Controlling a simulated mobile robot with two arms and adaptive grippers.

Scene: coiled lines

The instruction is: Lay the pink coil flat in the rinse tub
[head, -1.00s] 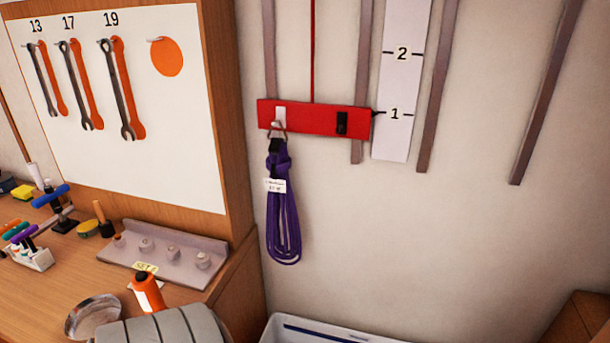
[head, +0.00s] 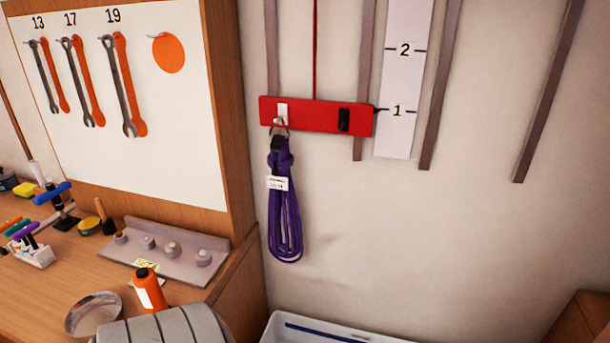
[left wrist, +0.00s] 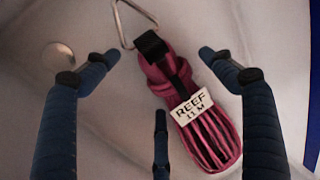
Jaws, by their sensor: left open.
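The pink coil (left wrist: 200,120) shows in the left wrist view, with a black band, a white tag reading "REEF" and a metal triangular ring at its top. It lies stretched out against a pale surface with a blue strip at the right, which looks like the inside of the tub. My left gripper (left wrist: 158,57) is open, its fingers spread on either side of the coil's upper part and apart from it. In the head view the white rinse tub (head: 300,318) shows only its rim at the bottom; its inside is mostly cut off. My right gripper is not in view.
A purple coil (head: 285,215) hangs from a hook on the red wall rail (head: 316,117). A bench (head: 60,280) at the left carries an orange bottle (head: 150,288), a metal bowl (head: 93,313) and a rack with knobs (head: 190,238). A round fitting (left wrist: 58,55) is left of the coil.

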